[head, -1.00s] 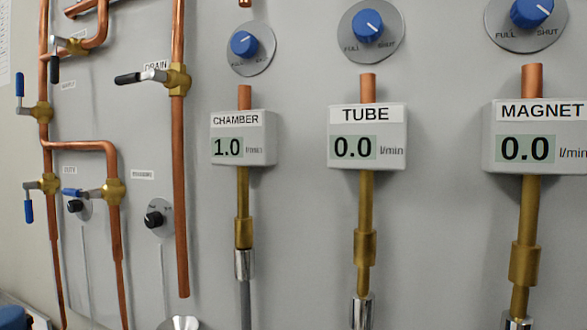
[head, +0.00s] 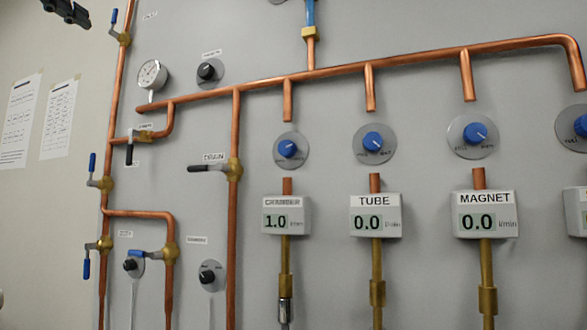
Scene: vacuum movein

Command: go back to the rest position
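Neither of my grippers shows clearly in the head view. The view is filled by a grey wall panel (head: 330,140) with copper pipes. Three flow meters show whole: CHAMBER (head: 286,216) reads 1.0, TUBE (head: 376,216) reads 0.0 and MAGNET (head: 485,214) reads 0.0. A round blue knob sits above each: the chamber knob (head: 287,148), the tube knob (head: 373,141) and the magnet knob (head: 475,132). The drain valve (head: 233,169) has a black lever pointing left.
A round gauge (head: 152,74) sits at the upper left of the pipes. Blue-handled valves line the left pipe (head: 113,110). Two paper sheets (head: 22,120) hang on the left wall. A black object (head: 66,11) at the top left is cut off and unclear. No floor shows.

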